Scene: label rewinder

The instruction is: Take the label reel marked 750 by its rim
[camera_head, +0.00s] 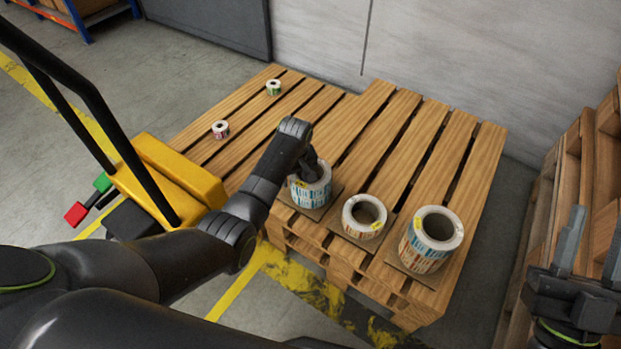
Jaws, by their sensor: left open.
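Three large label reels stand on square cards along the near side of the wooden pallet (440,140). The left reel (312,192) has blue-and-white sides and a small yellow mark on top. The middle reel (363,217) is shorter, and the right reel (430,240) is the tallest. I cannot read a number on any of them. My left gripper (309,166) is open at the left reel's top, and hides part of its rim and hole. Whether the fingers touch it I cannot tell. My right gripper (590,250) is open and empty at the lower right.
Two small rolls, one green-marked (273,88) and one red-marked (221,129), sit farther back on the pallet. A yellow pallet truck (180,170) stands at the left. Stacked wooden pallets (585,180) are at the right. A wall is behind.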

